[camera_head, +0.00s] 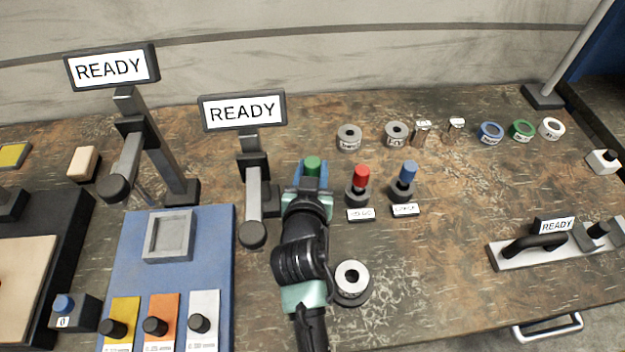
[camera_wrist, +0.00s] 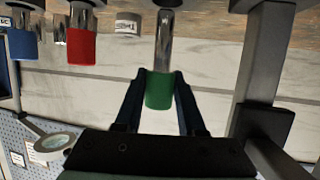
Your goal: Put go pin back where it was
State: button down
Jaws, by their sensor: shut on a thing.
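A pin with a green handle (camera_head: 312,166) is between the fingers of my gripper (camera_head: 311,178), left of two other pins. In the wrist view the fingers of my gripper (camera_wrist: 160,95) close on the green handle (camera_wrist: 160,90), and a bare metal shaft (camera_wrist: 165,40) extends from it. A red-handled pin (camera_head: 361,176) and a blue-handled pin (camera_head: 408,172) stand upright in dark round holders, with small labels in front. My gripper hides whatever is directly below the green pin in the head view. I cannot read which label names the go pin.
A microscope-like stand with a READY sign (camera_head: 242,111) is close on the left. A ring on a dark round base (camera_head: 351,280) sits right of my arm. Grey rings (camera_head: 349,137) stand behind. The table's middle right is clear, up to a READY gauge (camera_head: 555,245).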

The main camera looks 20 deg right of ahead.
jog(key=shift+f, duration=1.8)
jog(key=shift+f+b, duration=0.1)
jog(key=shift+b, duration=0.25)
jog(key=shift+f, duration=0.15)
jog(key=c, duration=0.5)
grip_release()
jog(key=shift+r, duration=0.2)
jog(key=shift+s+a+r, duration=0.1)
jog(key=v, duration=1.1)
jog(key=shift+s, duration=0.3)
